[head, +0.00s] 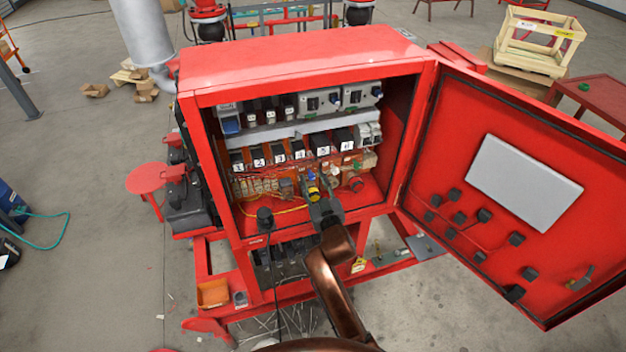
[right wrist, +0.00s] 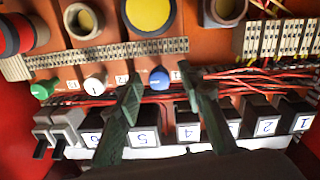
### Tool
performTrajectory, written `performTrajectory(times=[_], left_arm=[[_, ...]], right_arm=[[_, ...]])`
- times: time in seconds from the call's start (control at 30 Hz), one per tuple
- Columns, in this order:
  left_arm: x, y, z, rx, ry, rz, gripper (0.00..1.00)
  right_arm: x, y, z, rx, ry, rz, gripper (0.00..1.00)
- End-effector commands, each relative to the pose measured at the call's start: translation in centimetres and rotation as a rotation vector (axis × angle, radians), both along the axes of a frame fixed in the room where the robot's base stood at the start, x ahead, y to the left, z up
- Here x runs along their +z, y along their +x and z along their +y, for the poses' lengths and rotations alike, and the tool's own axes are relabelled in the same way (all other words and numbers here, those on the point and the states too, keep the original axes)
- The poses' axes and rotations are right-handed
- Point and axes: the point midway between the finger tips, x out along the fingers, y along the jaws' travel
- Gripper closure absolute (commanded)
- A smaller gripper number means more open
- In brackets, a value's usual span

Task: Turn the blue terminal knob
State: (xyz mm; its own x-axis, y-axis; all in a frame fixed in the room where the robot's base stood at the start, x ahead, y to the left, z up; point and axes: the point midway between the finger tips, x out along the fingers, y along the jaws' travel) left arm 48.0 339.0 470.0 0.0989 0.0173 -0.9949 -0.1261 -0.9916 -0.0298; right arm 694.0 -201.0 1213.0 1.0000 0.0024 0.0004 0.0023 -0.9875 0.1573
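The blue knob (right wrist: 159,77) shows in the right wrist view on the orange panel of the open red cabinet (head: 300,70), below a terminal strip. My right gripper (right wrist: 160,86) is open, with one finger on each side of the blue knob and a visible gap to each. I cannot tell how far its tips are from the panel. My left gripper is not in view.
A white knob (right wrist: 95,85) and a green knob (right wrist: 42,90) sit left of the blue one. Numbered black blocks (right wrist: 143,138) and red wires (right wrist: 235,86) lie close to the fingers. The cabinet door (head: 470,130) stands open at the right.

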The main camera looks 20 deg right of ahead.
Motion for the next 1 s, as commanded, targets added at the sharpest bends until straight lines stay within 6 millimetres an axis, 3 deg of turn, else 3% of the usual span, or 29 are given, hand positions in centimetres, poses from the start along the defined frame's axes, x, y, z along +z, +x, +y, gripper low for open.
performTrajectory(times=[0.17,0.7,1.0], left_arm=[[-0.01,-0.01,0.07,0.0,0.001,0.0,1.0],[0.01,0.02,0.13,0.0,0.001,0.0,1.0],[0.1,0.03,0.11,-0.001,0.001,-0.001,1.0]], right_arm=[[-0.03,-0.01,-0.01,0.0,0.0,0.0,0.65],[-0.05,-0.03,-0.02,0.0,0.0,0.001,1.0],[-0.04,-0.04,-0.03,0.0,-0.017,0.001,1.0]])
